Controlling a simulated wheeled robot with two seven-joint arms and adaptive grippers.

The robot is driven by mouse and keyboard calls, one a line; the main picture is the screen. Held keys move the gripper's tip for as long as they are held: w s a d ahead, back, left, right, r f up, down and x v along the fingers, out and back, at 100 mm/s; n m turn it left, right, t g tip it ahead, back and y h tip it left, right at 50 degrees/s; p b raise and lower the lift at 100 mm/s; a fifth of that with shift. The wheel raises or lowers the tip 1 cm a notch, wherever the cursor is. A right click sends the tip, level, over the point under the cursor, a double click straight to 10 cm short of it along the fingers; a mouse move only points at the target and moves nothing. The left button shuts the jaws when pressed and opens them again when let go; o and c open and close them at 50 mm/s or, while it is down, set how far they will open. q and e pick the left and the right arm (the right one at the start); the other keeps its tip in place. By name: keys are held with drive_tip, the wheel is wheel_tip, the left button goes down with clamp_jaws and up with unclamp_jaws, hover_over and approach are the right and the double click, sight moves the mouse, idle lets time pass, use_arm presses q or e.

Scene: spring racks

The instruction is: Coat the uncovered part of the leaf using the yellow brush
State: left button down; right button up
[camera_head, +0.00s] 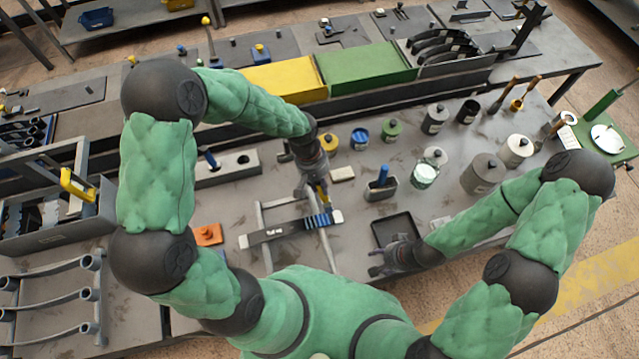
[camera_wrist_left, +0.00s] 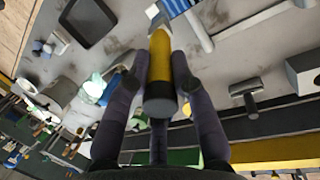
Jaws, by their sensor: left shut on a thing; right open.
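The leaf (camera_head: 275,233) is a dark flat bar lying across a grey frame on the bench in the head view. Blue stripes (camera_head: 318,220) cover its right part; the left part is dark with a pale end. In the left wrist view the blue part of the leaf (camera_wrist_left: 174,8) shows at the top edge. My left gripper (camera_head: 316,188) is shut on the yellow brush (camera_wrist_left: 160,65), gripping its yellow handle with the dark end towards the wrist camera. The brush is just above the leaf's blue end; contact cannot be told. My right gripper (camera_head: 378,262) is open and empty, beside the black tray.
The black tray (camera_head: 378,226) lies right of the frame. A blue-handled brush stands in a grey holder (camera_head: 380,190). Several cans and pots, including a blue one (camera_head: 359,138), stand behind. An orange block (camera_head: 207,235) is left of the frame.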

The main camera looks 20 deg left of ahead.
use_arm(q)
drive_tip(key=shift+w+d+r+p, duration=0.1)
drive_tip(key=shift+r+p, duration=0.45)
drive_tip(key=shift+r, duration=0.25)
drive_tip(key=shift+w+d+r+p, duration=0.1)
drive_tip(key=shift+r+p, duration=0.4)
drive_tip(key=shift+r, duration=0.25)
use_arm(e)
wheel_tip(320, 180, up, 2)
use_arm(q)
drive_tip(key=s+a+f+b, duration=0.2)
drive_tip(key=a+f+b, duration=0.1)
drive_tip(key=f, duration=0.4)
drive_tip(key=shift+f+b, duration=0.15)
drive_tip(key=shift+b, duration=0.6)
use_arm(e)
drive_tip(key=shift+f, duration=2.2)
